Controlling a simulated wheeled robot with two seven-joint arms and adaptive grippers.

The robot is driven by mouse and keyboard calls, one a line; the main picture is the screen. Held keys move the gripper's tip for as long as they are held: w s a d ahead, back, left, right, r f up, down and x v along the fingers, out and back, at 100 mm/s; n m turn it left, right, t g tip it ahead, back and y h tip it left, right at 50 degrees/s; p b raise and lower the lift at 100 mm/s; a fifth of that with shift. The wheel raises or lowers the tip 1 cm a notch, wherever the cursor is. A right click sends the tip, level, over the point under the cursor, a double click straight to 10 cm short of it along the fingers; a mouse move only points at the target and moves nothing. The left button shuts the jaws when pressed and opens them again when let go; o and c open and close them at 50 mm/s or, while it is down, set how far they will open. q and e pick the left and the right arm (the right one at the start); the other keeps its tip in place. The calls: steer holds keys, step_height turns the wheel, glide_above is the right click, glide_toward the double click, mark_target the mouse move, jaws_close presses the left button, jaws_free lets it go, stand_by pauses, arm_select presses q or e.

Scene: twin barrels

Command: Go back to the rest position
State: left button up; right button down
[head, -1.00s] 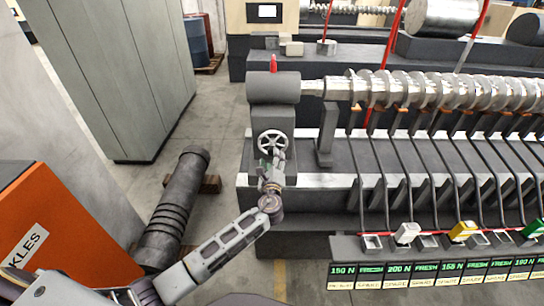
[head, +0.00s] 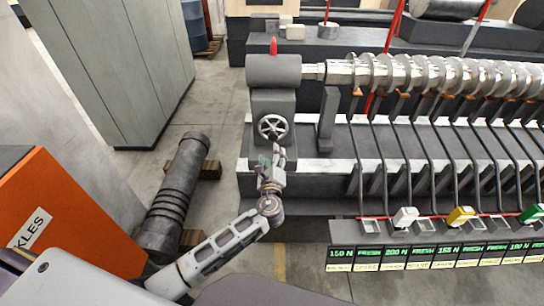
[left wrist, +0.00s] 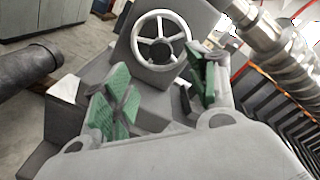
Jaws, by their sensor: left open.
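My left gripper (head: 271,162) is in the middle of the head view, just below a grey handwheel (head: 273,127) on the machine's end block. In the left wrist view the left gripper (left wrist: 160,100) has its two green-padded fingers spread wide apart with nothing between them. The handwheel (left wrist: 160,40) shows beyond the fingertips there, apart from them. My left arm reaches up to the gripper from the lower left. My right gripper is not in view.
The machine with its ribbed metal shaft (head: 440,78) and a row of bent rods fills the right. Labelled displays (head: 430,256) line its front edge. A dark ribbed cylinder (head: 178,190) lies on wooden blocks at left, near an orange cabinet (head: 75,220). Grey lockers (head: 115,70) stand behind.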

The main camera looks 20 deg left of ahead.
arm_select(q)
steer(key=s+a+f+n+g+h, duration=0.1)
steer(key=a+f+n+g, duration=0.15)
steer(key=f, duration=0.85)
steer(key=s+a+f+n+g, duration=0.1)
steer(key=s+f+g, duration=0.15)
steer(key=f, duration=0.85)
steer(key=s+a+f+n+g+h, duration=0.1)
steer(key=s+f+n+g, duration=0.1)
steer(key=s+f, duration=0.6)
steer(key=s+a+f+n+g+h, duration=0.1)
steer(key=s+a+f+n+g, duration=0.15)
steer(key=f, duration=0.85)
steer(key=s+a+f+n+g+h, duration=0.1)
steer(key=s+f+n+g, duration=0.15)
steer(key=s+f, duration=0.55)
steer(key=s+f+n+g, duration=0.1)
steer(key=s+f+n, duration=0.2)
steer(key=s+f, duration=0.6)
steer(key=s+f+n+g, duration=0.1)
steer(key=s+f+n, duration=0.1)
steer(key=s, duration=1)
steer(key=s+f+n+g+h, duration=0.1)
steer(key=s+n, duration=0.4)
steer(key=s, duration=0.7)
steer(key=shift+f+g, duration=0.7)
steer(key=shift+f, duration=0.2)
